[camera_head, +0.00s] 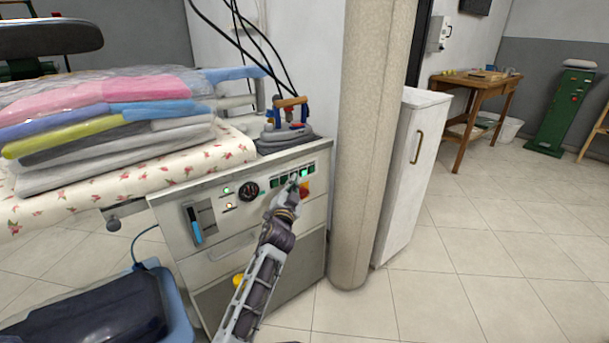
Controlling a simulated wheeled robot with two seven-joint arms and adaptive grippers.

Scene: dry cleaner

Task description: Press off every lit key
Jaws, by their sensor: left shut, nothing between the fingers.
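The white control panel (213,262) of the ironing cabinet faces me. A row of small green keys (275,183) runs along its upper right. The keys at the right end of the row (310,169) look brightest; the left ones look darker. I cannot tell for sure the state of every key. My left gripper (293,182) is shut and empty, its tip at the middle of the row and hiding part of it. I cannot tell whether it touches a key. My right gripper is not in view.
A red-and-yellow switch (305,188) sits just below the keys. A black dial (249,190) and two small lamps are to the left. An iron (287,123) stands on top. A beige column (355,180) rises close on the right. Folded laundry (110,115) lies left.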

